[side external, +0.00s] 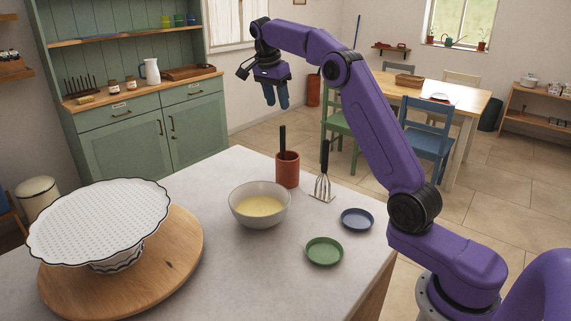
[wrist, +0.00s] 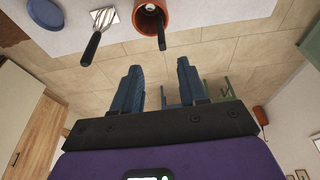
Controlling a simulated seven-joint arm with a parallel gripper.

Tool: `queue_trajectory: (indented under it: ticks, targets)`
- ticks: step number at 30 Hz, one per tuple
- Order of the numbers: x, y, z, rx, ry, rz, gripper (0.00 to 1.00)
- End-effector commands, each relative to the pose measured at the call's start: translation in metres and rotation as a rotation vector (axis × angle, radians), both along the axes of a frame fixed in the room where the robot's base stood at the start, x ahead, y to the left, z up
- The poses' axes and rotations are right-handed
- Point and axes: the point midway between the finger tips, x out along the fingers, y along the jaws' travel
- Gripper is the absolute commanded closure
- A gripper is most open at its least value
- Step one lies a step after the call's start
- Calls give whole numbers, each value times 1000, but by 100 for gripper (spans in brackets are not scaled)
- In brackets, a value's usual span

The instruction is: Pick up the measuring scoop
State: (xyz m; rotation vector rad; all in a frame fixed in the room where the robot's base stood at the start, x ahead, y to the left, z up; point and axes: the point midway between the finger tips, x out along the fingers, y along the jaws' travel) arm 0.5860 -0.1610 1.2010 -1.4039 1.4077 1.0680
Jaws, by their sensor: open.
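No thing is plainly recognisable as a measuring scoop. A black-handled utensil (side external: 282,140) stands in a terracotta pot (side external: 288,172) on the counter, and its working end is hidden inside. In the wrist view the handle (wrist: 161,38) sticks out of the pot (wrist: 182,16), with a small pale shape inside. Beside the pot is a slotted metal utensil (side external: 323,188) with a black handle, also in the wrist view (wrist: 103,18). My gripper (side external: 276,104) is open and empty, high up and apart from both. In the wrist view its fingers (wrist: 159,67) point over the floor.
A bowl of yellow mixture (side external: 258,206), a green dish (side external: 324,251) and a blue dish (side external: 357,219) stand near the pot. A white cake stand (side external: 100,215) sits on a round wooden board (side external: 185,250) at left. The air around my gripper is clear.

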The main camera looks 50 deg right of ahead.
Motion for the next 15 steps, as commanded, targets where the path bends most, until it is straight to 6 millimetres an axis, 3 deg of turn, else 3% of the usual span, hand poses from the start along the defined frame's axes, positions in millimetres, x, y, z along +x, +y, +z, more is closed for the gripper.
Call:
queue_trajectory:
  ticks: [15]
  targets:
    - [-1,-20,-75,1,2,1,57]
